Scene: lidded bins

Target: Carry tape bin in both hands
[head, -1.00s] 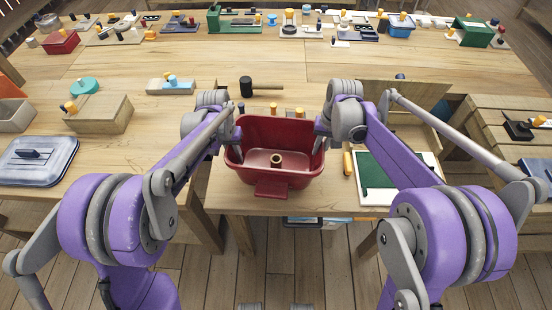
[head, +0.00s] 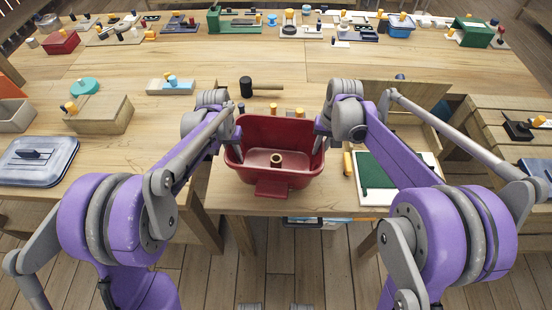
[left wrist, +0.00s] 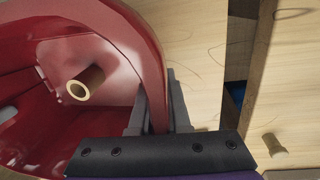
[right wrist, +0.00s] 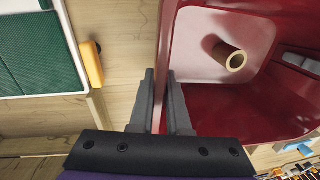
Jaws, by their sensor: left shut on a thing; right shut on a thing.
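The red tape bin (head: 265,187) is open at the top and stands at the front edge of the workbench, upright or nearly so. A tan tube-shaped roll (head: 276,160) is inside it; the roll also shows in the left wrist view (left wrist: 86,83) and the right wrist view (right wrist: 229,56). My left gripper (head: 234,140) is shut on the bin's left wall, with a finger on each side of the rim in the left wrist view (left wrist: 156,98). My right gripper (head: 322,133) is shut on the right wall, likewise in the right wrist view (right wrist: 164,92). Whether the bin's base touches the bench is hard to tell.
A black mallet (head: 247,87) lies behind the bin. A green-and-white board (head: 378,180) is close on the right. A wooden box (head: 100,114) and a grey lidded bin (head: 38,160) are on the left. Bare floor (head: 285,260) lies in front.

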